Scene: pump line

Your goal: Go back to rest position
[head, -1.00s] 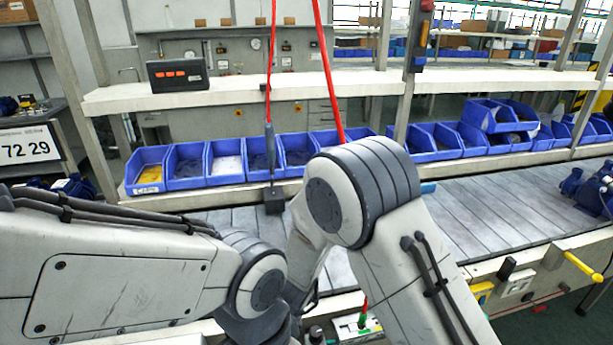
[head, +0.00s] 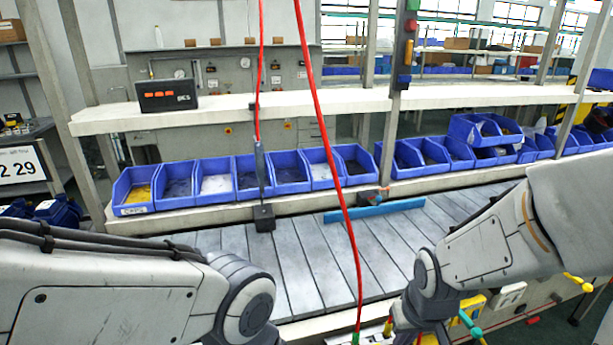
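My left arm comes in from the lower left and ends at a rounded joint near the bottom edge; its gripper is out of the picture. My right arm comes in from the right and bends down to the bottom edge. Its lower end shows there as a dark part, and no fingertips can be made out. The grey slatted conveyor (head: 310,262) lies beyond both arms.
Blue bins (head: 288,173) line the ledge behind the conveyor. A blue bar (head: 375,210) lies along its far side. A red cable (head: 340,190) hangs down across the middle. A dark hanging tool (head: 261,180) is left of it. The conveyor's middle is clear.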

